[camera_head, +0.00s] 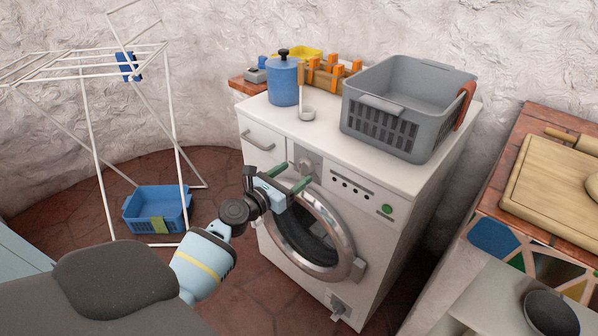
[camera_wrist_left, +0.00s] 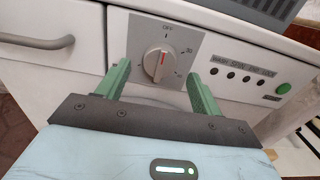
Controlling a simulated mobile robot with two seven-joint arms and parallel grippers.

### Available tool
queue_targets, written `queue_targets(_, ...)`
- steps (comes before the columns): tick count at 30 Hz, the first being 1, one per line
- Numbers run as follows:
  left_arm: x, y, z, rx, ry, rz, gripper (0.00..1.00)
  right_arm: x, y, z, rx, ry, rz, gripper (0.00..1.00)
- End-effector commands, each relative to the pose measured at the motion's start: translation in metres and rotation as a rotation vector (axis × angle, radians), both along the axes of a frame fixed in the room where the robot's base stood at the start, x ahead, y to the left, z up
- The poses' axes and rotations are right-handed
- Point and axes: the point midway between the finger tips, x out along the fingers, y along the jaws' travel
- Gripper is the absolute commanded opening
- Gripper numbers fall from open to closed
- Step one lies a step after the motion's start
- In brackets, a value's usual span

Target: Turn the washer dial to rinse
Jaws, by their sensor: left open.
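The washer (camera_head: 262,190) is a white front-loader with a round door (camera_head: 352,240). Its dial (camera_wrist_left: 155,64) is a round silver-grey knob with a red mark on a grey square plate. The mark points roughly up, near the label OFF; a label that looks like 30 is at right. The dial also shows in the head view (camera_head: 304,166). My left gripper (camera_head: 290,177) is open in front of the dial. In the left wrist view its green fingers stand on either side of the dial, with visible gaps. My right gripper is not in view.
A drying rack (camera_head: 90,140) stands at left.

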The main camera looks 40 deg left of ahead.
Motion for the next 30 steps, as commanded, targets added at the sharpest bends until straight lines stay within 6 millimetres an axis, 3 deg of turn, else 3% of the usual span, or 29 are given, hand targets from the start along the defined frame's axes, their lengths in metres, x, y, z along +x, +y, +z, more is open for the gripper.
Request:
queue_targets(7, 0.025, -0.002, -0.001, 0.001, 0.001, 0.0, 0.66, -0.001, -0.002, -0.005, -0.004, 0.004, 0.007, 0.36)
queue_targets(18, 0.03, -0.002, 0.0, 0.002, 0.001, 0.0, 0.66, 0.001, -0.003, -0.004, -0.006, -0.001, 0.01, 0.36)
queue_targets(28, 0.029, -0.002, 0.0, 0.001, 0.001, 0.0, 0.24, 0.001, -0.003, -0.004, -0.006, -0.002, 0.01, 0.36)
queue_targets(30, 0.029, -0.002, 0.0, 0.001, 0.001, 0.0, 0.22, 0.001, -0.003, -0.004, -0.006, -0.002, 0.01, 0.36)
